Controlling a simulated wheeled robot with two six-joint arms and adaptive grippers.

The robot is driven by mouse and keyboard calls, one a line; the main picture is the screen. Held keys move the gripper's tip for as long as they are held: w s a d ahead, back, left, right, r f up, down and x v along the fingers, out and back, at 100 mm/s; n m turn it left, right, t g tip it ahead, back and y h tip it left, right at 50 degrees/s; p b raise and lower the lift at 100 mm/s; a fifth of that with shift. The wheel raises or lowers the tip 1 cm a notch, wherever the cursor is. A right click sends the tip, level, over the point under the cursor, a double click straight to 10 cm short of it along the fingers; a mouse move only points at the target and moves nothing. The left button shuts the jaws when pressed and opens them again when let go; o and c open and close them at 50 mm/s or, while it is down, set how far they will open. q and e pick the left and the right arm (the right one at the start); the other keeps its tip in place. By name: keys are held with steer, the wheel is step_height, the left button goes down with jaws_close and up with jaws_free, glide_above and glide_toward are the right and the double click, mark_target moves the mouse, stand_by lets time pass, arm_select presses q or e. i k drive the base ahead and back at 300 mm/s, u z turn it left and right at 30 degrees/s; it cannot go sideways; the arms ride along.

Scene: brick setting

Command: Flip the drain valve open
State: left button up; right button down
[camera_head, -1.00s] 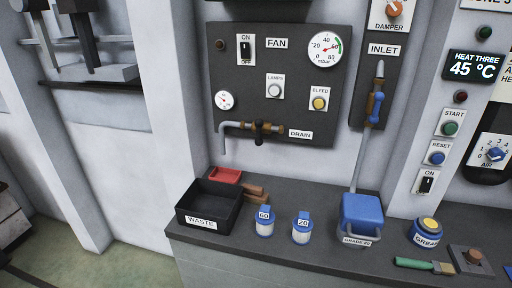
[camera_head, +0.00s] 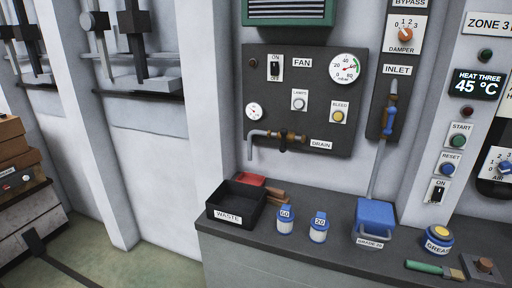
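The drain valve (camera_head: 284,138) sits low on the dark fan panel (camera_head: 325,100), left of the DRAIN label (camera_head: 320,145). It has a brass body and a dark handle that looks upright, across the level pipe. A grey spout (camera_head: 250,148) runs left from the valve and bends down. No liquid shows at its end. Neither of my grippers is in view.
Below the valve, a black WASTE bin (camera_head: 237,207) stands on the dark counter (camera_head: 335,245). Two blue-and-white jars (camera_head: 285,222) (camera_head: 319,230), a blue box (camera_head: 375,215) and a grease tin (camera_head: 439,238) stand to its right. The wall in front of the valve looks clear.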

mark_target(284, 132)
steer(key=u, duration=1)
steer(key=i, duration=0.65)
steer(key=z, duration=0.55)
